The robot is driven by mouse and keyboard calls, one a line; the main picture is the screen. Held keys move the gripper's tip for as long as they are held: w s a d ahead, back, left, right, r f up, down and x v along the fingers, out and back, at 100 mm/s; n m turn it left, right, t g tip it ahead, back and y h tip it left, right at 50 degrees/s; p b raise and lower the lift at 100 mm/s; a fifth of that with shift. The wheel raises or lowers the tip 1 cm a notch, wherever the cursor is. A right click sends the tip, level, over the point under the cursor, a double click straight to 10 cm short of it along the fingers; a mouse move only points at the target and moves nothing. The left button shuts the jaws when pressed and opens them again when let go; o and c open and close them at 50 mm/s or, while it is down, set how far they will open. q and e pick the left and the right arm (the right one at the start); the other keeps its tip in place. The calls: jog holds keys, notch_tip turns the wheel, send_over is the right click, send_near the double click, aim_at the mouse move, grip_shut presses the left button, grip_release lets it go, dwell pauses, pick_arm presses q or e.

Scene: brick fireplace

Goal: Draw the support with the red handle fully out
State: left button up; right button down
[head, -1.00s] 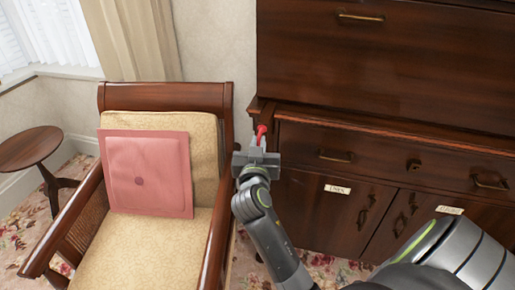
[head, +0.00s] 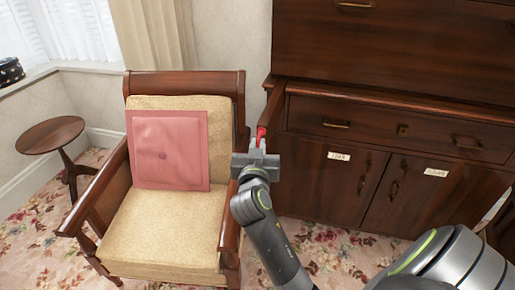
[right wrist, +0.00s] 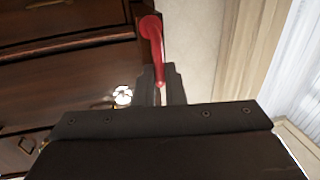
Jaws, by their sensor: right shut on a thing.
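The red handle (head: 261,132) sits at the front end of the wooden support (head: 271,104), at the left side of the dark wooden desk. The support juts out from the desk front as a narrow bar. My right gripper (head: 257,146) is shut on the red handle; its fingers hide part of it. In the right wrist view the red handle (right wrist: 155,42) runs down between the fingers of my right gripper (right wrist: 160,84). My left gripper is not in view.
The dark desk (head: 400,55) has a drawer (head: 370,127) and labelled doors below, all shut. An armchair (head: 150,235) with a pink cushion (head: 168,150) stands close on the left of my right gripper. A small round table (head: 50,135) is farther left.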

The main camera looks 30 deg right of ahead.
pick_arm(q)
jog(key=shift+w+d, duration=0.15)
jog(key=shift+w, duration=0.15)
pick_arm(e)
jog(key=shift+r, duration=0.2)
jog(key=c, duration=1.5)
grip_release()
jog(key=shift+a, duration=0.2)
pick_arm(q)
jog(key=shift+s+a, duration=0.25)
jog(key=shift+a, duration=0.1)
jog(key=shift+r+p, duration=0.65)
pick_arm(e)
notch_tip(320, 180, up, 10)
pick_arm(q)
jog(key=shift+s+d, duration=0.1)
pick_arm(e)
jog(key=shift+s, duration=0.1)
